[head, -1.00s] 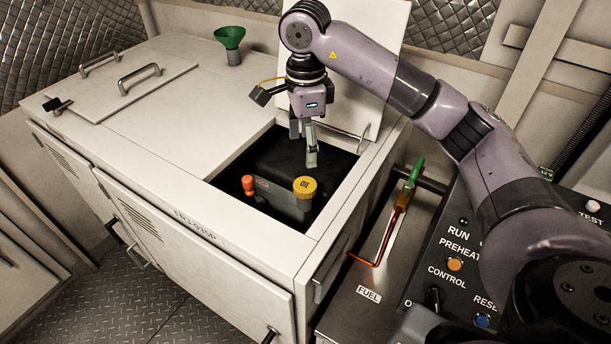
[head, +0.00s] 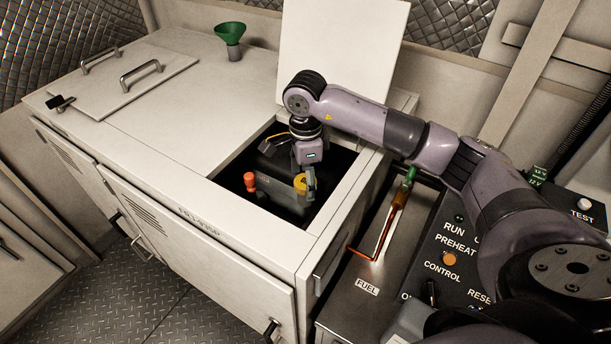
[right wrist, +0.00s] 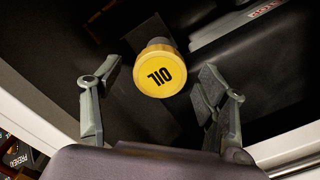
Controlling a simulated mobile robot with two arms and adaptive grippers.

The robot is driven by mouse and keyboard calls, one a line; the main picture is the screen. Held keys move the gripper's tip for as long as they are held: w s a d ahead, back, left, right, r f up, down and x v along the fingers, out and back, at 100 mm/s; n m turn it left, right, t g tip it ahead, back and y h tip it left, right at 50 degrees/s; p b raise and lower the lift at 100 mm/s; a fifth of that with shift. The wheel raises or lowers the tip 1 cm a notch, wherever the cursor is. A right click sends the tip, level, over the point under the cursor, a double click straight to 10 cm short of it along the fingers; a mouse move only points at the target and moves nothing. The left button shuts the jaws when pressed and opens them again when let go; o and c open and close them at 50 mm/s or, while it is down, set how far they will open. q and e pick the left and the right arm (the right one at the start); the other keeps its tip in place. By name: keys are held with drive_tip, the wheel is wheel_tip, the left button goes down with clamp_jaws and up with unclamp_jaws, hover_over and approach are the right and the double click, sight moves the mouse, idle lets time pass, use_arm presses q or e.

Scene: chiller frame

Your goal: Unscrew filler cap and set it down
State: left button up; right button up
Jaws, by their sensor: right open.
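The yellow filler cap marked OIL sits on its neck inside the open hatch; it shows in the head view (head: 300,184), partly covered by my gripper, and fully in the right wrist view (right wrist: 160,73). My right gripper (head: 307,192) is lowered into the hatch at the cap. In the right wrist view its two fingers (right wrist: 152,108) are apart, one to each side and a little short of the cap, with nothing between them that they touch. My left gripper is not in view.
The hatch rim (head: 275,208) surrounds the opening, with its raised lid (head: 340,50) behind. An orange-red knob (head: 250,181) stands left of the cap. A green funnel (head: 230,36) stands on the white cabinet top (head: 180,125), which has wide free room.

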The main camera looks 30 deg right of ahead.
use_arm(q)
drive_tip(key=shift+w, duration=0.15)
use_arm(e)
drive_tip(key=shift+c, duration=0.5)
drive_tip(key=c, duration=0.9)
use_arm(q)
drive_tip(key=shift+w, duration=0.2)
use_arm(e)
drive_tip(key=o, duration=0.9)
drive_tip(key=m, duration=0.9)
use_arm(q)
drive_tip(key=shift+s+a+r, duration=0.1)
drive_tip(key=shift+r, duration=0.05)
use_arm(e)
drive_tip(key=shift+c, duration=0.4)
